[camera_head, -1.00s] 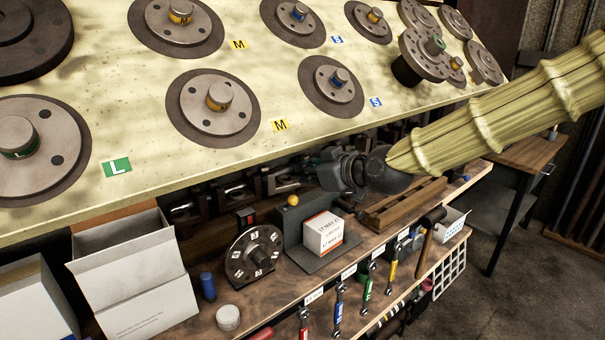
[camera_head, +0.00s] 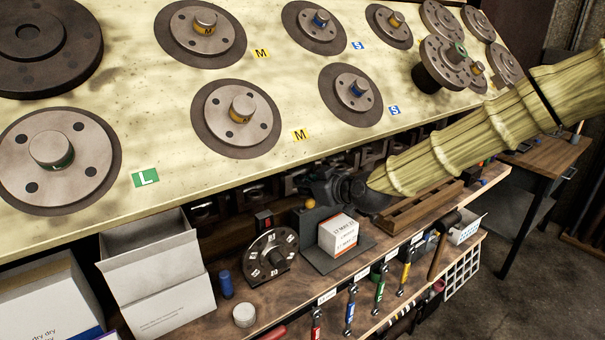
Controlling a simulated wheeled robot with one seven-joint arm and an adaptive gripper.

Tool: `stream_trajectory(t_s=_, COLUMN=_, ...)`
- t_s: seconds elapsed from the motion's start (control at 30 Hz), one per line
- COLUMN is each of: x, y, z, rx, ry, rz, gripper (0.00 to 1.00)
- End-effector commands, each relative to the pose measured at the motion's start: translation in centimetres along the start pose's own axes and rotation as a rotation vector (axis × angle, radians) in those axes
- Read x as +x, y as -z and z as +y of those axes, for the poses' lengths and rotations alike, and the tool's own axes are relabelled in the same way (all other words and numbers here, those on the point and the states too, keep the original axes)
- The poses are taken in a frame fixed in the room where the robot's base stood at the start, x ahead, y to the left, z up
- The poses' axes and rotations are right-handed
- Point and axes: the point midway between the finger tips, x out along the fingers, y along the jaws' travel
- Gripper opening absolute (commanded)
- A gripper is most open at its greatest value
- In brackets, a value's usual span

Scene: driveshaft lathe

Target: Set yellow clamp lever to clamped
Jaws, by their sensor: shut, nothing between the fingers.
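The clamp lever shows as a small yellow ball knob (camera_head: 309,203) at the back of a dark grey angled fixture (camera_head: 330,266), on the wooden shelf under the tilted board. The rest of the lever is hidden or too small to tell, so its setting is unclear. My gripper (camera_head: 318,190) is dark and shut with nothing in it. It is just above and right of the knob in the picture; I cannot tell whether they touch. My arm, in a pale yellow sleeve, comes in from the right.
A white and orange box (camera_head: 338,236) sits on the fixture. A black numbered dial (camera_head: 271,257) stands to its left. The tilted board (camera_head: 300,85) with flanged discs hangs close above. A wooden rack (camera_head: 420,208) lies to the right. Coloured-handle tools (camera_head: 380,287) hang along the shelf front.

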Motion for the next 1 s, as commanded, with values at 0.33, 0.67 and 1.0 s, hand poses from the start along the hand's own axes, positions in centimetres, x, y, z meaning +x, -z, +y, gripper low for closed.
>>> stream_trajectory(t_s=0.33, x=-0.4, y=-1.2, z=0.0, rx=0.000, ry=0.000, rz=0.000, gripper=0.00)
stream_trajectory(t_s=0.67, x=-0.4, y=-1.6, z=0.0, rx=0.000, ry=-0.002, rz=0.007, gripper=0.00)
stream_trajectory(t_s=1.0, x=-1.0, y=-3.1, z=-0.2, rx=-0.005, ry=-0.016, rz=0.082, gripper=0.00)
